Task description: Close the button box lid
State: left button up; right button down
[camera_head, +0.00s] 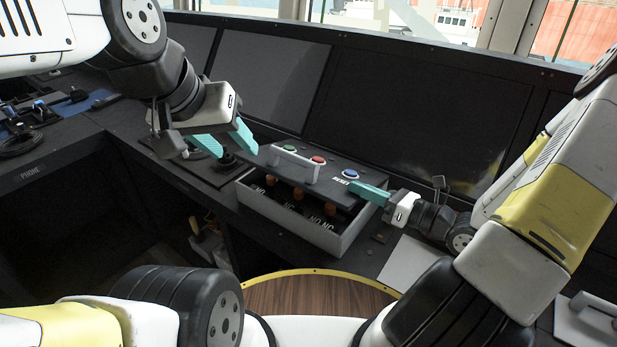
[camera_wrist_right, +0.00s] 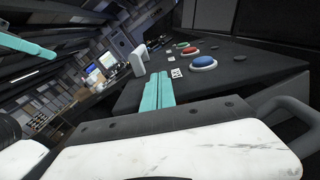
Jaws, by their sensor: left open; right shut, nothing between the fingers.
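The button box has a light grey body (camera_head: 292,222) on the console, and its dark lid (camera_head: 327,176) stands raised above it. Orange parts and lettering show in the gap under the lid. The lid carries a white handle (camera_head: 294,163) and green, red and blue buttons; it also shows in the right wrist view (camera_wrist_right: 236,84). My right gripper (camera_head: 369,193) is shut and empty at the lid's right front edge; its teal fingers (camera_wrist_right: 155,91) are close to the lid, but contact is unclear. My left gripper (camera_head: 226,142) is open and empty, left of the lid.
A black joystick (camera_head: 226,158) stands left of the box, below my left gripper. Dark screens (camera_head: 405,110) rise behind the box. A white sheet (camera_head: 408,263) lies right of it. A wooden surface with a yellow rim (camera_head: 318,296) is in front.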

jog(key=shift+s+a+f, duration=0.15)
jog(key=shift+s+f, duration=0.05)
jog(key=shift+f, duration=0.55)
jog(key=shift+s+a+f, duration=0.15)
jog(key=shift+s+f, duration=0.05)
jog(key=shift+f, duration=0.55)
jog(key=shift+s+r, duration=0.1)
jog(key=shift+r, duration=0.1)
jog(key=v, duration=0.7)
